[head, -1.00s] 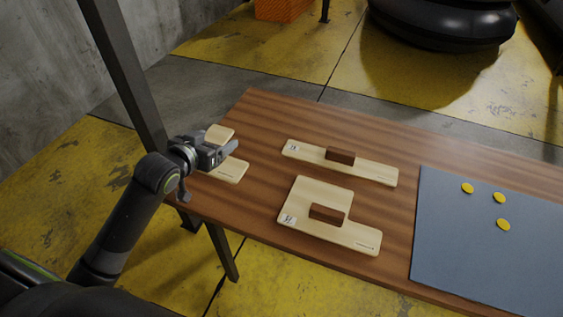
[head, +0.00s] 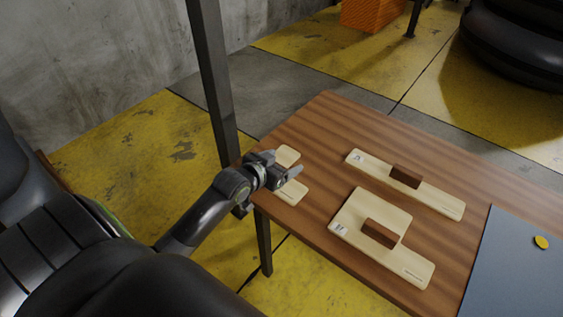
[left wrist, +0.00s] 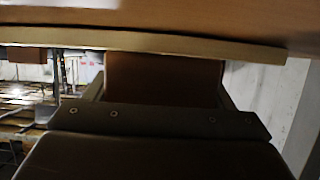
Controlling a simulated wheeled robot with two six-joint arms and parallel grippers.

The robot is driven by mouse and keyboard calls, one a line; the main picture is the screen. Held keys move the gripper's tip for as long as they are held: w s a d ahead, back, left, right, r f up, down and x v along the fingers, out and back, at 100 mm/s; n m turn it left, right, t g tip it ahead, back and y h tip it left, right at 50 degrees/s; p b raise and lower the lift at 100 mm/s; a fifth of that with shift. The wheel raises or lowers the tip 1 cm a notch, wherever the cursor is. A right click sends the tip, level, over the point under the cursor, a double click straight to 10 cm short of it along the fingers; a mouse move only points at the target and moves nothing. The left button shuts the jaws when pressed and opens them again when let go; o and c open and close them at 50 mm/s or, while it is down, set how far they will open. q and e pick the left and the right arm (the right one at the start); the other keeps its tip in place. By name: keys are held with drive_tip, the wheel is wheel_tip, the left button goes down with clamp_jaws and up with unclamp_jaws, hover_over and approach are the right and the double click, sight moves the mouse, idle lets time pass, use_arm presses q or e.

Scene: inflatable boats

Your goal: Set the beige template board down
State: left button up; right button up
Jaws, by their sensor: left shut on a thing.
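The beige template board (head: 291,193) is at the left end of the brown table (head: 330,120), partly hidden behind my left gripper (head: 290,173). Its two ends show on either side of the gripper. In the left wrist view, my gripper (left wrist: 163,88) is shut on the board's brown handle block (left wrist: 163,72). The board's pale edge (left wrist: 150,41) runs across that view, close against the wood surface (left wrist: 150,14). I cannot tell for sure whether it touches the table. My right gripper is not in view.
Two other beige boards with brown handles lie on the table to the right, one long (head: 438,196) and one L-shaped (head: 365,215). A blue-grey mat (head: 515,270) with a yellow disc (head: 541,242) lies further right. A dark post (head: 212,80) stands behind the gripper.

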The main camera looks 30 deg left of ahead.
use_arm(q)
drive_tip(key=o, duration=1.1)
drive_tip(key=shift+c, duration=0.2)
drive_tip(key=v, duration=1.2)
drive_tip(key=shift+p, duration=0.35)
